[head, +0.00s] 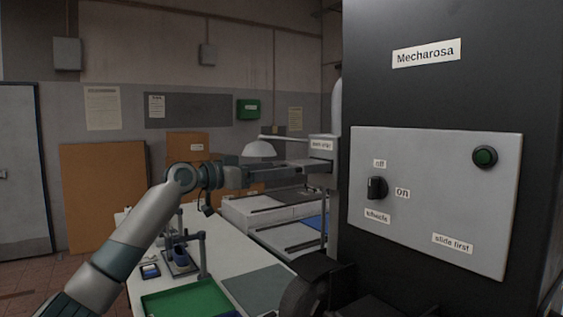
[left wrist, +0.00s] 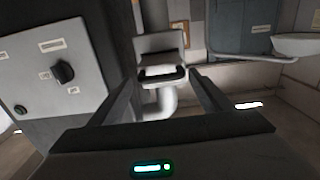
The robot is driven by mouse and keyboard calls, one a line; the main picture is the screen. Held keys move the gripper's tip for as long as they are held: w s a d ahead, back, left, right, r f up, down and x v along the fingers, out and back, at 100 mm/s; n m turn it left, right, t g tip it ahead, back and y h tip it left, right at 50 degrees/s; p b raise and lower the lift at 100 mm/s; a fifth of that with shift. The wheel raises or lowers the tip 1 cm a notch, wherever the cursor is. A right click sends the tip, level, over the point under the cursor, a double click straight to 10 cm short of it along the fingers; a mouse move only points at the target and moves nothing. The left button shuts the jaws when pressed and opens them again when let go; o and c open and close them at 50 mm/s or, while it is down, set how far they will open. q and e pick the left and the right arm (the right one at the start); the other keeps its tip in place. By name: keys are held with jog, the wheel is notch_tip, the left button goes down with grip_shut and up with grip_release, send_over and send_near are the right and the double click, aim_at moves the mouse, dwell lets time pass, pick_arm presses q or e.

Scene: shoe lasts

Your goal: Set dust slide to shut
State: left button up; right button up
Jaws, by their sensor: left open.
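The dust slide (head: 321,144) is a small pale block with a label, on the left side of the black machine, below a grey pipe. In the left wrist view the slide (left wrist: 160,43) shows as a grey plate with a dark bar-like handle (left wrist: 163,74). My left gripper (head: 303,165) is level with the slide and open. In the wrist view its two fingers (left wrist: 162,84) stand either side of the handle, with nothing visibly gripped. Contact cannot be told. My right gripper is not in view.
The black machine (head: 450,95) fills the right.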

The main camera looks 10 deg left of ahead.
aim_at(310, 166)
pick_arm(q)
jog(key=shift+p+x, duration=0.45)
jog(key=shift+x, duration=1.05)
